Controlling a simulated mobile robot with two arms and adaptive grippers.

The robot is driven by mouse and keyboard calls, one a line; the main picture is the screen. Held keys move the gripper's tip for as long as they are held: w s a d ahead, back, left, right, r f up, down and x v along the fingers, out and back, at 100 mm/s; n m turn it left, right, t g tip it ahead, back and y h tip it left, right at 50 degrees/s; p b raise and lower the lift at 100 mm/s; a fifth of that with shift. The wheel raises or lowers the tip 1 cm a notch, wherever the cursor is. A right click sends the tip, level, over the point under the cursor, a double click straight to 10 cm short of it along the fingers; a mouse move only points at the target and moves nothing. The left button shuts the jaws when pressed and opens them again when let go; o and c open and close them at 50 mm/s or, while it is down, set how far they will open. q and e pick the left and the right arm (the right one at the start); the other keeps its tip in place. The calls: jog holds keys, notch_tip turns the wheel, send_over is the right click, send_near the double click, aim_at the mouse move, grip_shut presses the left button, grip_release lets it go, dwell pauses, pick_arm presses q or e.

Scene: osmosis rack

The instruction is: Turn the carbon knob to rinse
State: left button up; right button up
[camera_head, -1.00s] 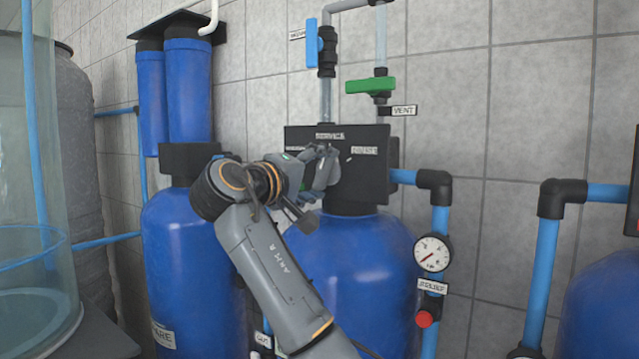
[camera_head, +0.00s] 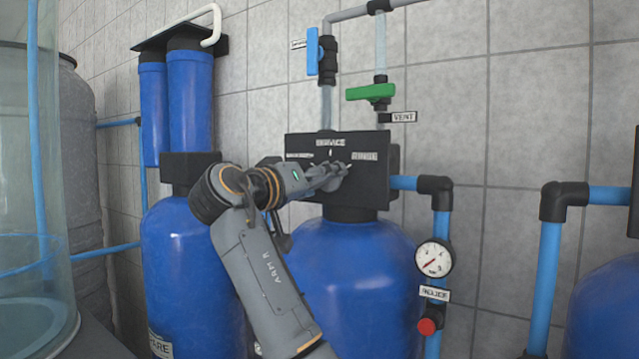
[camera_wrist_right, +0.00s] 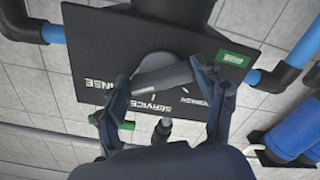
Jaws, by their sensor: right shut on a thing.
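The carbon knob (camera_wrist_right: 163,78) is a grey disc with a raised bar on a black panel (camera_head: 365,190) atop a blue tank (camera_head: 350,260). Around it, the panel reads SERVICE at top, RINSE at right and a partly covered label at left in the head view. The wrist view shows the panel upside down, the bar lying nearly crosswise and slightly tilted. My right gripper (camera_head: 335,175) is at the panel's middle and hides most of the knob in the head view. In the wrist view its two fingers are shut on the bar's ends. My left gripper is not in view.
A blue-handled valve (camera_head: 313,50) and a green-handled vent valve (camera_head: 370,92) sit above the panel. Blue pipe and a pressure gauge (camera_head: 434,259) stand at its right. Another blue tank (camera_head: 190,260) is at left, beside a clear cylinder (camera_head: 40,200).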

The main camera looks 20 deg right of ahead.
jog(key=shift+f, duration=0.2)
dwell(0.3)
jog(key=o, duration=1.2)
jog(key=shift+c, duration=0.2)
jog(key=shift+r, duration=0.1)
jog(key=v, duration=1.2)
